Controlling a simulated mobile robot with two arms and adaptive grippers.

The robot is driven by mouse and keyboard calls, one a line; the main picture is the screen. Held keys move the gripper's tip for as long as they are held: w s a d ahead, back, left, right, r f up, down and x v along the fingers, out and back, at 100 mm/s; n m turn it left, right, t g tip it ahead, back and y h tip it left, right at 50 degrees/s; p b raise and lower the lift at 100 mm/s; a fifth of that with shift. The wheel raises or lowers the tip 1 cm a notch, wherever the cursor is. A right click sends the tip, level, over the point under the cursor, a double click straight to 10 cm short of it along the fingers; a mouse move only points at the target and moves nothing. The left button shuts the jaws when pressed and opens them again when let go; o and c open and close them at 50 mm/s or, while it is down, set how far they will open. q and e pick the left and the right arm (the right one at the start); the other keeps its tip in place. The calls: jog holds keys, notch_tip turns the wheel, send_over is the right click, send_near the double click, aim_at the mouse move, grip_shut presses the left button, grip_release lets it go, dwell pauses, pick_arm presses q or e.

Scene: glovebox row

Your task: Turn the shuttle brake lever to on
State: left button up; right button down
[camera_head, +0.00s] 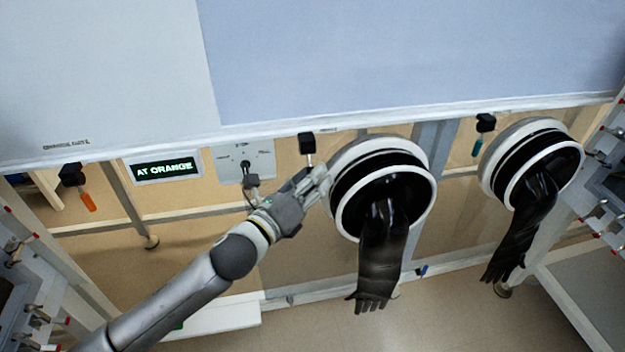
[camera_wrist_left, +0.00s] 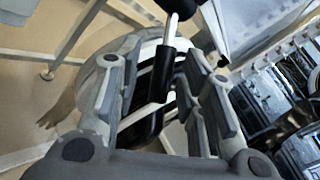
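My left gripper (camera_head: 318,180) is just left of the middle glove port, below a black block (camera_head: 306,143) under the cabinet edge. In the left wrist view its two fingers (camera_wrist_left: 162,78) stand apart. A lever with a black sleeve (camera_wrist_left: 163,75), a pale stem and a black knob (camera_wrist_left: 182,7) shows between them, with gaps visible. Whether a finger touches it, I cannot tell. In the head view a pale plate (camera_head: 258,163) with a small dark fitting (camera_head: 250,181) is left of the gripper. No readable label shows which lever is the shuttle brake. My right gripper is not in view.
A display (camera_head: 165,168) reads "AT ORANGE". An orange handle (camera_head: 88,202) hangs at left, a teal handle (camera_head: 477,148) at right. The middle port ring (camera_head: 428,200) with a hanging black glove (camera_head: 382,260) is close to my gripper. Another gloved port (camera_head: 575,160) is at right.

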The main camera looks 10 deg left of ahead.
pick_arm(q)
jog(key=shift+w+d, duration=0.1)
jog(key=shift+w, duration=0.1)
jog(key=c, duration=0.7)
grip_shut()
